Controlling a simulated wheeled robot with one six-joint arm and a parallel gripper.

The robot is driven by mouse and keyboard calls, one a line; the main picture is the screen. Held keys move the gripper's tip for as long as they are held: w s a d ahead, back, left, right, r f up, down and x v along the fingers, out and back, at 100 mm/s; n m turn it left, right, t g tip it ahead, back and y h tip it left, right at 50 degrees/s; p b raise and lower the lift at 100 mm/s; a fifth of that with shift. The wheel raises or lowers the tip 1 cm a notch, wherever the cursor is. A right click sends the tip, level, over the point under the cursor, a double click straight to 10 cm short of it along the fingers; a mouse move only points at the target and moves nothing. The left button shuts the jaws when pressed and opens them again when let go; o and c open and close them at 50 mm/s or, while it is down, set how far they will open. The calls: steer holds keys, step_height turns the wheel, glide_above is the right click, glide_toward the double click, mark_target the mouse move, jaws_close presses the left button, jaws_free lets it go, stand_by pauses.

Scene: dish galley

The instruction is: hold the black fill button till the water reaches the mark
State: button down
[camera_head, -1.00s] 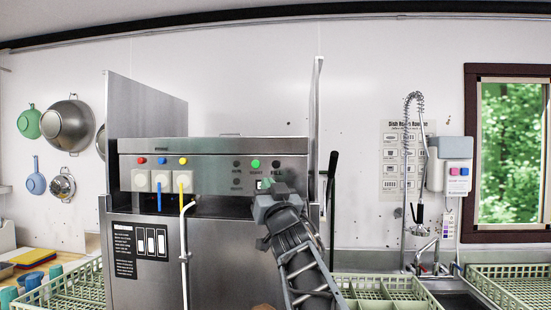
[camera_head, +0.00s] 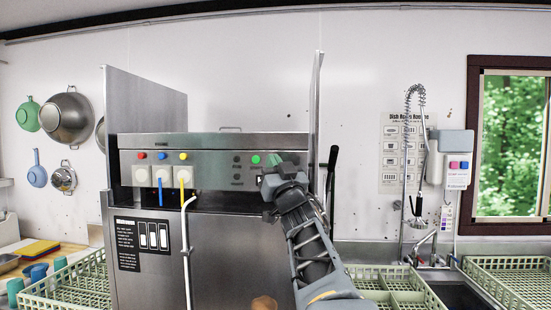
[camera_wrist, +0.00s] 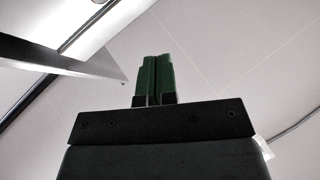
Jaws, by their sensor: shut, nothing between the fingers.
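The steel dish machine's front panel (camera_head: 215,163) fills the middle of the head view. A green button (camera_head: 256,159) shows on its right part. My gripper (camera_head: 274,160) is in front of the panel just right of that button. Its green fingertips cover the place where the black fill button sat, so the button is hidden. I cannot tell whether the tips touch or press it. In the wrist view the two green fingers (camera_wrist: 154,78) are shut together with nothing between them. A small dark-and-white window (camera_head: 260,179) beside my gripper is partly covered; no water level is readable.
Red, blue and yellow knobs or lights sit above switches on the panel's left. A white pipe (camera_head: 186,250) runs down the front. A black lever (camera_head: 331,180) stands right of my gripper. Green racks (camera_head: 400,285) and a spray hose (camera_head: 408,150) are at right.

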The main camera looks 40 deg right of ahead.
steer(key=w+d+p, duration=0.2)
steer(key=w+d, duration=0.2)
steer(key=shift+w+d, duration=0.25)
steer(key=shift+w, duration=0.05)
steer(key=shift+w+d, duration=0.1)
stand_by(2.1)
steer(key=shift+w+d, duration=0.2)
steer(key=shift+w+d+p, duration=0.3)
stand_by(2.5)
steer(key=shift+s+a, duration=0.1)
stand_by(1.4)
steer(key=shift+s+a+b, duration=0.45)
steer(key=shift+a+b, duration=0.05)
steer(key=shift+b, duration=0.15)
